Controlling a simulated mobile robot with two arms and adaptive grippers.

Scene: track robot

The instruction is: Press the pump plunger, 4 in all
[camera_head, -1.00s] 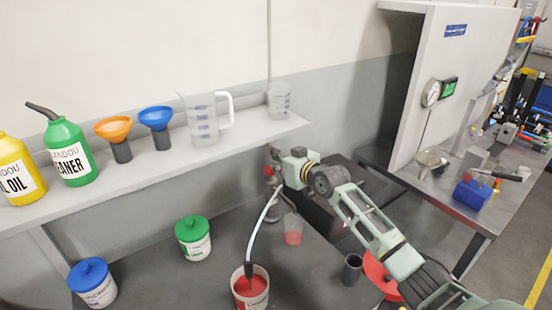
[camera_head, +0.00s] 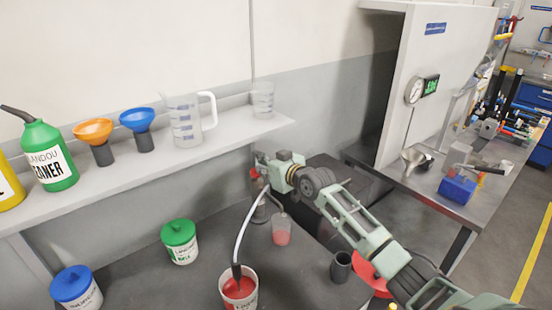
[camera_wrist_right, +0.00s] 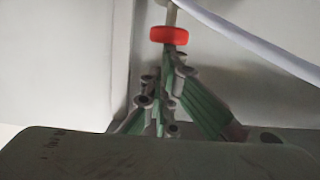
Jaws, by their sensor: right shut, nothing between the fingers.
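The pump's red plunger knob (camera_head: 254,173) shows at the tip of my right gripper (camera_head: 260,160) in the head view. In the right wrist view, the red knob (camera_wrist_right: 170,35) is just beyond the gripper's fingertips (camera_wrist_right: 174,49), on a pale rod. The right gripper is shut with nothing between its fingers. Whether the fingertips touch the knob I cannot tell. The pump body (camera_head: 261,208) is partly hidden below the arm. A pale hose (camera_head: 246,226) runs into a white bucket of red liquid (camera_head: 239,291). My left gripper is not in view.
A clear cup with red liquid (camera_head: 282,231) stands beside the pump. A dark cup (camera_head: 341,267) and a red disc-like thing (camera_head: 368,272) are under my right forearm. Green-lidded (camera_head: 180,240) and blue-lidded (camera_head: 75,287) tubs stand left. A shelf (camera_head: 240,128) runs behind.

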